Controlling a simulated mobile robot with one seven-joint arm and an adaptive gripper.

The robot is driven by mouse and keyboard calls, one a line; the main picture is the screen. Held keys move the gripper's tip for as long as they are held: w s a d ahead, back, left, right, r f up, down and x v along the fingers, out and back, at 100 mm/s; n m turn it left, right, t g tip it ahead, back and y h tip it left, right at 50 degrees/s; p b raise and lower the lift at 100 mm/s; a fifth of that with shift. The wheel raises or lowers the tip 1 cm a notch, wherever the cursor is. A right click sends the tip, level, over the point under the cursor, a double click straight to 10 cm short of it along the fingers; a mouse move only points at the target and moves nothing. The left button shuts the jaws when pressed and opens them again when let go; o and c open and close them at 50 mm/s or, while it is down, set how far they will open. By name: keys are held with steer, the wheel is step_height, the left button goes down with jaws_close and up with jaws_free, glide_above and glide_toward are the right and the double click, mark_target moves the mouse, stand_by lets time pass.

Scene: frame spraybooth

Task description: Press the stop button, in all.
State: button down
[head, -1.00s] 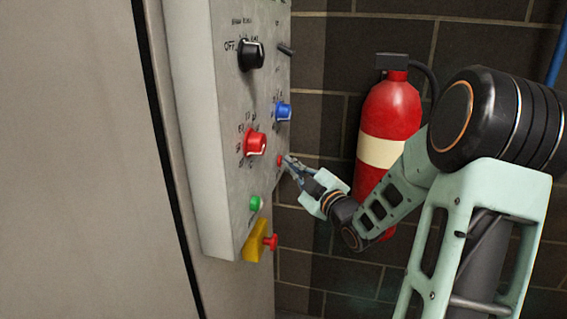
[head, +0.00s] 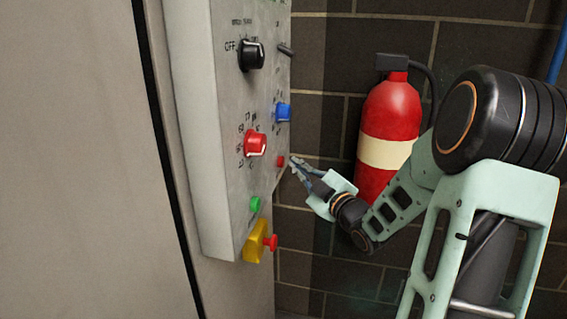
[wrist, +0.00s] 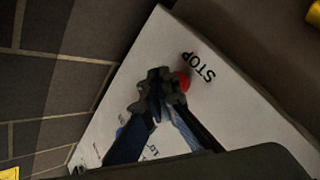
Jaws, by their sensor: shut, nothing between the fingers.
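The stop button is a small red button (head: 280,161) low on the right part of the grey control panel (head: 222,190). In the wrist view the red button (wrist: 185,80) shows beside the printed word STOP, partly hidden by the fingertips. My gripper (head: 293,163) is shut and empty, its tips just to the right of the button in the head view, with a small gap. The shut fingertips (wrist: 162,90) also show in the wrist view, in front of the panel.
The panel also carries a black knob (head: 251,55), a blue knob (head: 283,112), a red knob (head: 255,144) and a green button (head: 254,204). A yellow box with a red mushroom button (head: 270,242) sits below. A fire extinguisher (head: 388,110) stands behind my arm by the brick wall.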

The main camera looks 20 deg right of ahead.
steer(key=s+d, duration=0.2)
steer(key=d, duration=0.2)
steer(key=shift+s+d, duration=0.1)
steer(key=shift+s, duration=0.3)
stand_by(0.5)
